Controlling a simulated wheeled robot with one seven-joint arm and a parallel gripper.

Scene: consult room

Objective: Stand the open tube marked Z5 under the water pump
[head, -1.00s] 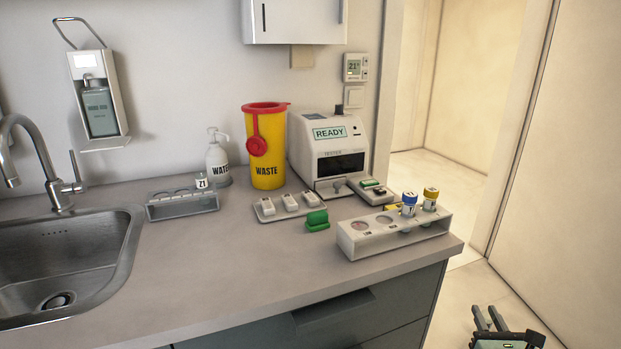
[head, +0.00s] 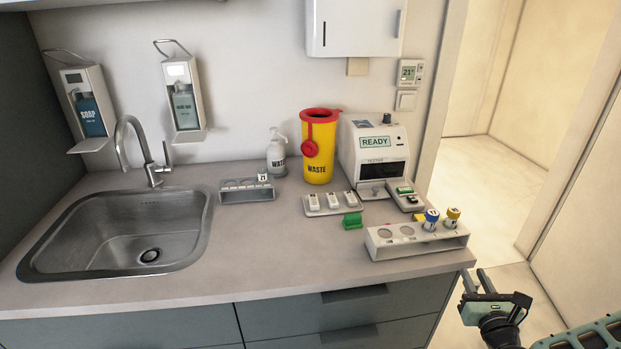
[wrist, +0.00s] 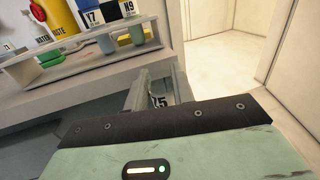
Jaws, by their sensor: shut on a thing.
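The water pump (head: 276,158) is a white bottle with a pump head, standing at the back of the counter, left of the yellow bin. My gripper (head: 478,281) is at the lower right in the head view, off the counter's right end, far from the pump. In the wrist view my gripper (wrist: 160,88) is shut on a tube (wrist: 158,101) whose label partly shows and reads like Z5. The fingers hide most of the tube, and its open top cannot be made out. In the head view the tube is too small to tell.
A white rack (head: 415,246) with blue- and yellow-capped tubes stands near the counter's right edge. A grey rack (head: 246,195) with a tube marked Z1 stands before the pump. The waste bin (head: 319,150), tester (head: 375,155), green object (head: 352,220) and sink (head: 120,235) are around. The front-middle counter is clear.

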